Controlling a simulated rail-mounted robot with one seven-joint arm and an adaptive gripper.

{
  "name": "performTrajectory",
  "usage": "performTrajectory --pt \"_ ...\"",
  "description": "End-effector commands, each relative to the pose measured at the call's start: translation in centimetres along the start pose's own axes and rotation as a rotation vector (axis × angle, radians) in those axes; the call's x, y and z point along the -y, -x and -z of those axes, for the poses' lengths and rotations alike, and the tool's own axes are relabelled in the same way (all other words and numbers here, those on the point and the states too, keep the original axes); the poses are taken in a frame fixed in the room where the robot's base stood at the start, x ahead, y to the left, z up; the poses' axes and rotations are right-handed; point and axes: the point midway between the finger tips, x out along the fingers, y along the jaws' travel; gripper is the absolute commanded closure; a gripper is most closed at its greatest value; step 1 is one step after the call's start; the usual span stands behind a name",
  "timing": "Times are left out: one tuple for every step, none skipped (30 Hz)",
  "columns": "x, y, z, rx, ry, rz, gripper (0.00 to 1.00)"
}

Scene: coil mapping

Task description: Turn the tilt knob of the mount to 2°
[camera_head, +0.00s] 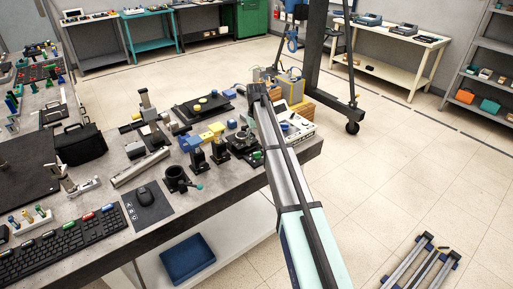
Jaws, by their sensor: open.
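My arm reaches from the bottom right over the right end of the bench. My gripper (258,91) appears as a small dark end at the arm's far tip; its fingers are too small to make out clearly, and nothing shows held in it. A dark mount-like device (240,142) stands on the bench just left of my arm, with a green knob-like part (257,155) beside the arm. I cannot tell for sure that this is the mount with the tilt knob. Its angle marks are too small to read, and my arm hides part of this area.
A white instrument (298,127) stands right of my arm.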

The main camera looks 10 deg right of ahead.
Motion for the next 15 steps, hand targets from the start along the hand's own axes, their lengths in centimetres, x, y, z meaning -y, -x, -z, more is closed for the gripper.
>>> performTrajectory --pt "0.0 1.1 0.1 -0.001 0.0 0.0 0.35" --pt "0.0 1.7 0.1 -0.002 0.0 0.0 0.35" --pt "0.0 2.4 0.1 -0.002 0.0 0.0 0.35" --pt "0.0 2.9 0.1 -0.002 0.0 0.0 0.35" --pt "0.0 3.4 0.1 -0.001 0.0 0.0 0.35" --pt "0.0 3.9 0.1 -0.001 0.0 0.0 0.35" --pt "0.0 4.2 0.1 -0.001 0.0 0.0 0.35" --pt "0.0 4.6 0.1 -0.001 0.0 0.0 0.35" --pt "0.0 5.0 0.1 -0.001 0.0 0.0 0.35" --pt "0.0 5.2 0.0 0.0 0.0 0.0 0.35" --pt "0.0 5.4 0.0 0.0 0.0 0.0 0.35" --pt "0.0 5.6 0.0 0.001 0.0 0.0 0.35" --pt "0.0 5.7 0.0 0.001 0.0 0.0 0.35" --pt "0.0 5.8 0.0 0.001 0.0 0.0 0.35" --pt "0.0 5.8 0.0 0.001 0.0 0.0 0.35"
